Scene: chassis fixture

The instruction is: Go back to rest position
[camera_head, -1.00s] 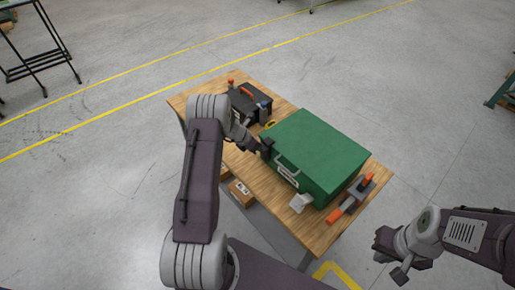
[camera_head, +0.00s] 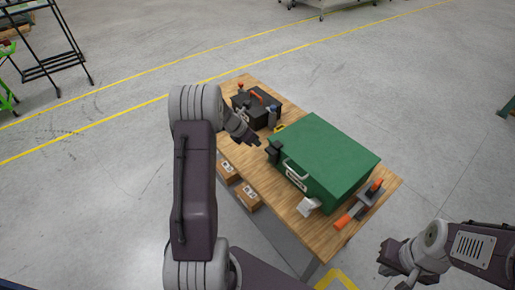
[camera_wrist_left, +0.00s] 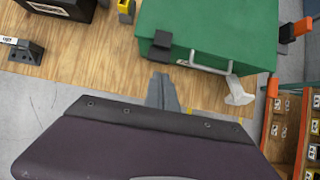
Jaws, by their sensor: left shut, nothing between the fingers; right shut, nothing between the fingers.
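My left gripper (camera_head: 256,141) is shut and empty, above the wooden table (camera_head: 238,163) on the near side of a green box (camera_head: 325,146). It is apart from the box and its black corner piece (camera_head: 273,152). In the left wrist view my left gripper (camera_wrist_left: 163,90) points at the table edge, with the green box (camera_wrist_left: 205,28) just beyond it. My right gripper (camera_head: 392,262) is shut and empty, out over the floor to the right of the table.
A black toolbox (camera_head: 255,108) stands at the table's far left. An orange-handled tool (camera_head: 348,219) and a white piece (camera_head: 308,207) lie by the box. Cardboard boxes (camera_head: 247,195) sit below the tabletop.

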